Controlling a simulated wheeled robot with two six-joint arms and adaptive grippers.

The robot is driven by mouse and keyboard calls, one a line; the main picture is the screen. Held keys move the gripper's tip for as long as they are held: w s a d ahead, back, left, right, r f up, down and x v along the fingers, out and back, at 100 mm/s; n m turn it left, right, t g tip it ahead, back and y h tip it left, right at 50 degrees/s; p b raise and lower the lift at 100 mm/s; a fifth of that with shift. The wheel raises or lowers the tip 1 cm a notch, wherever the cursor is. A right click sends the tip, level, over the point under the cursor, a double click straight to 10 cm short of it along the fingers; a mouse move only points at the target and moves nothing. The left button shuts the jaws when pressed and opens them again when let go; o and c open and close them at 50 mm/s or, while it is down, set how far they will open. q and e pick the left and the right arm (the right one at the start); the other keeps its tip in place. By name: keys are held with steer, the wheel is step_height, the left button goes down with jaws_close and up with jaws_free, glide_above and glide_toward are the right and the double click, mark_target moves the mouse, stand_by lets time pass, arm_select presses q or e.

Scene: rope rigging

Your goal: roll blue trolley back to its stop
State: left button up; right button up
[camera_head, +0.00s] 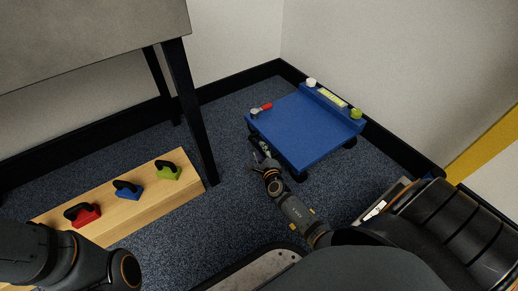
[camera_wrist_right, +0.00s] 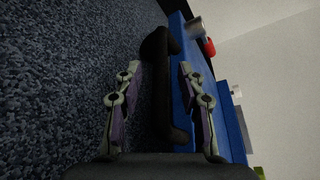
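The blue trolley (camera_head: 298,130) stands on dark carpet near the wall corner, with dark wheels under its deck. Its blue side also fills the right of the wrist view (camera_wrist_right: 181,40). A black bar handle (camera_wrist_right: 160,85) runs along its near side. My right gripper (camera_head: 262,150) is at that near edge. In the wrist view its two fingers (camera_wrist_right: 159,68) stand apart, one on each side of the handle, with a gap visible on the left. My left arm shows at the lower left of the head view, but its gripper is not visible. I cannot make out a stop.
A red-handled tool (camera_head: 262,108) lies at the trolley deck's far-left edge. Black skirting (camera_head: 405,148) lines the walls. Carpet between board and trolley is clear.

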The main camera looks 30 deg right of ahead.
steer(key=v, duration=0.5)
stand_by(0.3)
